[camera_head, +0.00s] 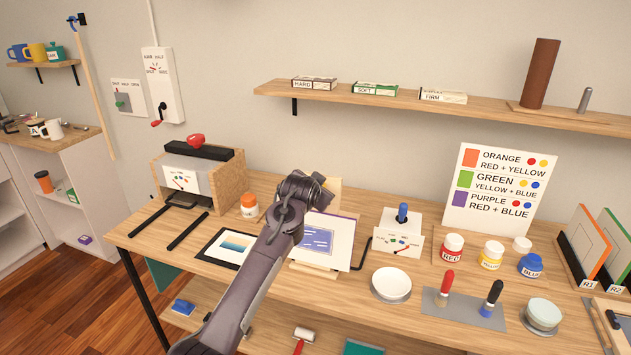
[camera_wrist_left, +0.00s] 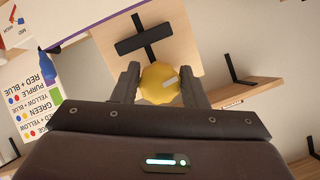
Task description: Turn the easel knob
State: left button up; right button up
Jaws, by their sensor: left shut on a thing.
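The easel knob (camera_wrist_left: 157,88) is yellow with a scalloped rim and a pale mark. It shows in the left wrist view in front of the easel's wooden back (camera_wrist_left: 183,55), which carries a black cross-shaped piece. My left gripper (camera_wrist_left: 161,84) has one finger on each side of the knob and is shut on it. In the head view the easel holds a white sheet with a blue picture (camera_head: 318,240). My left gripper (camera_head: 312,186) is behind the sheet's upper left; the knob is hidden there. My right gripper is not in view.
A box with a blue knob (camera_head: 402,213) stands close to the easel's right. A framed gradient picture (camera_head: 229,248) and an orange-lidded jar (camera_head: 249,206) are to its left. Paint jars, brushes and a white dish (camera_head: 391,284) fill the bench's right. A shelf (camera_head: 440,104) hangs above.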

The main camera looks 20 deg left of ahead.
pick_arm(q)
jog(key=n+h+p, duration=0.1)
jog(key=n+p, duration=0.1)
jog(key=n, duration=0.1)
jog(key=shift+d, duration=0.1)
jog(key=n+h+p, duration=0.1)
jog(key=n, duration=0.3)
jog(key=shift+d+h+p, duration=0.1)
jog(key=shift+h+p, duration=0.2)
jog(key=shift+p, duration=0.05)
jog(key=n+h, duration=0.1)
jog(key=n, duration=0.3)
jog(key=shift+p, duration=0.4)
jog(key=shift+s+d+f+n+h, duration=0.1)
jog(key=shift+n+h, duration=0.5)
jog(key=shift+n, duration=0.8)
jog(key=shift+f, duration=0.1)
jog(key=shift+s, duration=0.1)
jog(key=o, duration=1)
jog(key=shift+d, duration=0.15)
jog(key=shift+r, duration=0.3)
